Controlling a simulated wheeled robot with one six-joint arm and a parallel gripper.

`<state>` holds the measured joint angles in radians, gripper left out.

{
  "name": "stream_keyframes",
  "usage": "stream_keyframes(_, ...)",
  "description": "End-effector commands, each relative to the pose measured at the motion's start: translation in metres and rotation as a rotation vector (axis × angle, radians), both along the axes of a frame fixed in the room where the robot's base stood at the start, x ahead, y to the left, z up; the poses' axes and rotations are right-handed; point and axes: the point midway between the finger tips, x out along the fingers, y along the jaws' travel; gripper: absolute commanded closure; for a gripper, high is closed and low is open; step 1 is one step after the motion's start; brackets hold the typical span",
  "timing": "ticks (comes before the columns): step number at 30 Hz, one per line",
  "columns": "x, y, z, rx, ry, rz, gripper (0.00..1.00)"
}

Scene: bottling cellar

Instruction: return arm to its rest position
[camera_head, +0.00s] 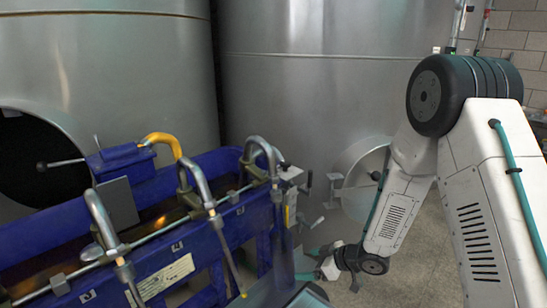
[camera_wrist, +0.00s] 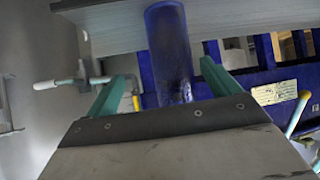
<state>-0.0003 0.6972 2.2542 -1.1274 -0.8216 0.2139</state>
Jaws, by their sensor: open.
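My white arm bends down at the right of the head view. My gripper (camera_head: 308,264) is low, beside the right end of a blue bottling machine (camera_head: 172,262). Its two teal fingers point left toward the machine. In the wrist view my gripper (camera_wrist: 163,78) is open, with its fingers spread apart. A dark blue post (camera_wrist: 168,50) shows between and beyond the fingers. I cannot tell how far it is from them. Nothing is seen held.
The machine carries curved metal spouts (camera_head: 262,150) and a yellow-topped one (camera_head: 163,142). Large steel tanks (camera_head: 310,90) stand behind, one with a round hatch (camera_head: 362,178) near my arm. Grey floor (camera_head: 420,255) shows around my forearm.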

Motion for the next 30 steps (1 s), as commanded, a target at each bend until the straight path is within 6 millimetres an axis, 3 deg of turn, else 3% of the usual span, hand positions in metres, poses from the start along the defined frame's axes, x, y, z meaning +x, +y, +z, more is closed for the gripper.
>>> stream_keyframes(3,-0.006,-0.034,-0.026,-0.178,0.090,-0.104,0.12)
stream_keyframes(6,-0.011,-0.071,-0.022,-0.339,0.157,-0.218,0.12)
stream_keyframes(11,-0.032,-0.126,0.016,-0.550,0.276,-0.412,0.12)
stream_keyframes(15,-0.065,-0.160,0.062,-0.664,0.393,-0.564,0.12)
stream_keyframes(21,-0.123,-0.181,0.126,-0.731,0.560,-0.727,0.12)
stream_keyframes(30,-0.218,-0.174,0.208,-0.692,0.784,-0.865,0.12)
